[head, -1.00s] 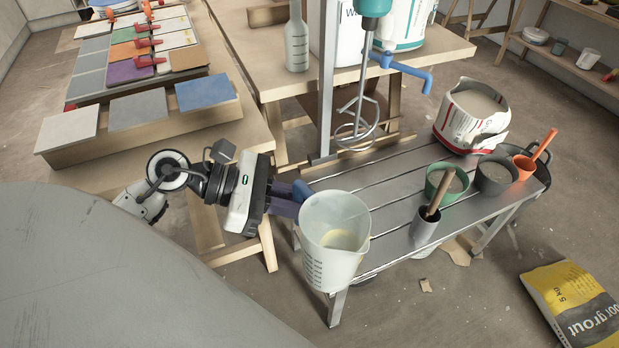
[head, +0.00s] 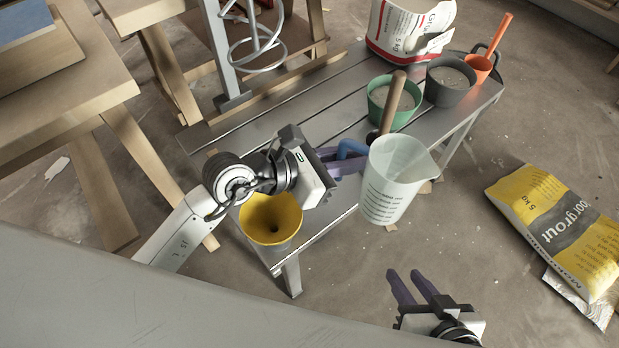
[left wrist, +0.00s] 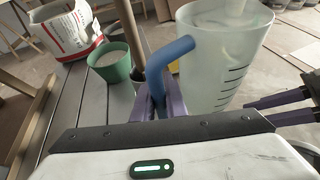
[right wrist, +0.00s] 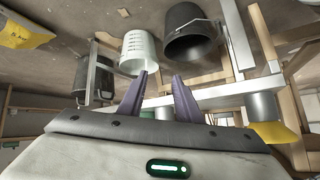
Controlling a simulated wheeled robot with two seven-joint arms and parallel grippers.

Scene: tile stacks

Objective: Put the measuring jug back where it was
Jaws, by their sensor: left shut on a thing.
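The measuring jug (head: 395,185) is translucent white with dark scale marks and a blue handle. My left gripper (head: 345,160) is shut on the blue handle, which also shows between its fingers in the left wrist view (left wrist: 178,58). The jug looks nearly upright, in the air at the front edge of the grey slatted bench (head: 325,115). It hides most of the cup behind it. My right gripper (head: 425,288) is open and empty, below and in front of the jug in the head view.
A yellow funnel-like vessel (head: 270,220) is at the bench's near left end. A green pot (head: 393,102), a dark pot (head: 449,82) and an orange cup (head: 481,66) stand at the right end. The bench's left middle is bare. A grout bag (head: 555,225) lies on the floor.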

